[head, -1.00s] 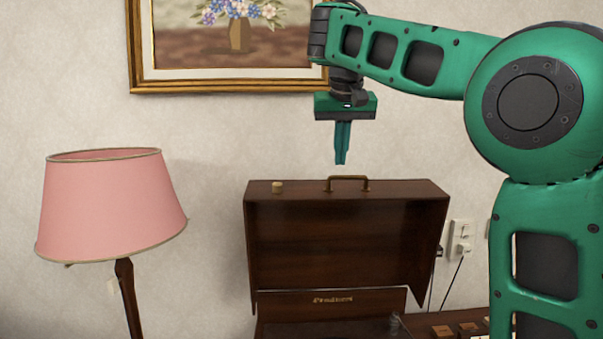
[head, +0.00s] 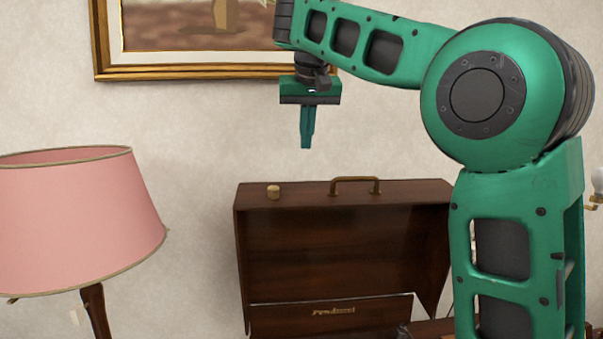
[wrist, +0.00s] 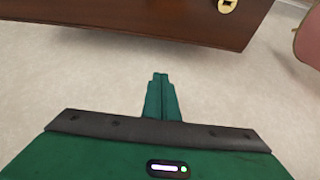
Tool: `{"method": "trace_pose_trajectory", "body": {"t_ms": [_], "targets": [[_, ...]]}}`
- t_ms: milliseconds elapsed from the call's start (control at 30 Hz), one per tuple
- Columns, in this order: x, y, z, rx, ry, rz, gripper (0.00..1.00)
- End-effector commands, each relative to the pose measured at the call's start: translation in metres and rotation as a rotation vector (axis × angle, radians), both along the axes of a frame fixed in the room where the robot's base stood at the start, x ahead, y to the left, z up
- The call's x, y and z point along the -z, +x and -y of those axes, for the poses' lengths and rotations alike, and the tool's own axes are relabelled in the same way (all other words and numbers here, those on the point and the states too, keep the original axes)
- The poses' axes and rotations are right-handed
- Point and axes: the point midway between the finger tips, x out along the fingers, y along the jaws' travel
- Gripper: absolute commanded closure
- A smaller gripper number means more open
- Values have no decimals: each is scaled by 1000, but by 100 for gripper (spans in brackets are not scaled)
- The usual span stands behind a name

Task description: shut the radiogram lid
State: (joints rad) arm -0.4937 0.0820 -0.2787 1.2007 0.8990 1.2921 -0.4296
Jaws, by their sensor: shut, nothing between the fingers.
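The radiogram lid (head: 335,245) stands raised, a dark brown wooden box-shaped cover with its inside facing me. A brass handle (head: 355,180) and a small brass knob (head: 273,192) are on its top edge. Part of the radiogram's body shows below it, with gold lettering; the rest is cut off or behind my arm. My gripper (head: 306,147) points down with its fingers together and empty, above and left of the handle, apart from the lid.
A pink lampshade (head: 75,220) on a wooden stand is at the left. A gold-framed picture (head: 190,70) hangs on the wall behind my gripper. Bare wall lies between lamp and lid. A wall fitting (head: 598,185) shows at the right edge.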

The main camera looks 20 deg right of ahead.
Motion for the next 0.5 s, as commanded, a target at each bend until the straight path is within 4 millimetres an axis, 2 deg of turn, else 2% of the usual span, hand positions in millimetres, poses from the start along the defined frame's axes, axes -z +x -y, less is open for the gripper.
{"method": "trace_pose_trajectory", "body": {"t_ms": [333, 500], "targets": [[35, 17, 6, 2, 0, -1, 100], [63, 33, 10, 2, -1, -2, 100]]}}
